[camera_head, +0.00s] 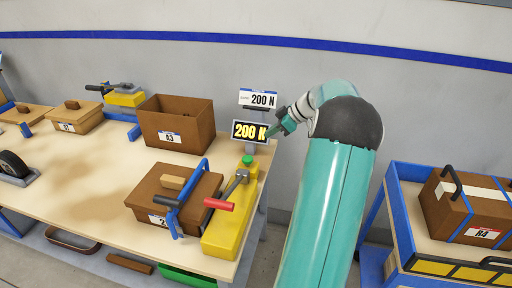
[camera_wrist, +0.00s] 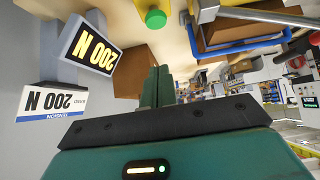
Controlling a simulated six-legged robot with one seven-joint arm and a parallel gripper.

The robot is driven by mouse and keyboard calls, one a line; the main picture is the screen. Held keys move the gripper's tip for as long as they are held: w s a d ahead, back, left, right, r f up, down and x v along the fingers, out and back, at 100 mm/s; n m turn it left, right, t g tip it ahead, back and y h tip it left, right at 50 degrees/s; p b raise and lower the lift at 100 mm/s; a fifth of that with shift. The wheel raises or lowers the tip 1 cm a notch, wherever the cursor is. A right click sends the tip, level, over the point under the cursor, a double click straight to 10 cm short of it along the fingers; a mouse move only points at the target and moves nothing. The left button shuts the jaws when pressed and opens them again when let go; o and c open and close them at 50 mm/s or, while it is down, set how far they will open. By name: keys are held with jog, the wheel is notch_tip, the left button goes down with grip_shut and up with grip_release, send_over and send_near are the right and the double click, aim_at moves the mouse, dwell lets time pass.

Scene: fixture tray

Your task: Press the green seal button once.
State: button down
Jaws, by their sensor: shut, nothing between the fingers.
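The green seal button (camera_head: 248,160) sits on the far end of a yellow base (camera_head: 222,232) at the right edge of the workbench. It also shows in the wrist view (camera_wrist: 155,18), near the top, apart from my fingers. My gripper (camera_head: 272,131) is at the end of my teal arm, above and to the right of the button, close to the display. In the wrist view my gripper (camera_wrist: 157,85) has its green fingers together, with nothing between them. A display (camera_head: 249,132) reading "200 N" stands behind the button, with a white "200 N" sign (camera_head: 258,99) above it.
A lever with a red handle (camera_head: 219,204) rises from the yellow base, close to the button. A closed brown box (camera_head: 150,193) with a blue strap stands to the left. An open box A3 (camera_head: 176,120) is behind it. A blue cart (camera_head: 402,215) stands at right.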

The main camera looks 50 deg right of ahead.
send_over(245, 158)
jog(key=s+d, duration=0.2)
jog(key=s, duration=0.1)
notch_tip(245, 158, down, 6)
jog(key=f, duration=0.4)
jog(key=shift+w+a, duration=0.2)
jog(key=shift+a, duration=0.1)
jog(key=shift+f, duration=0.4)
jog(key=shift+f, duration=0.1)
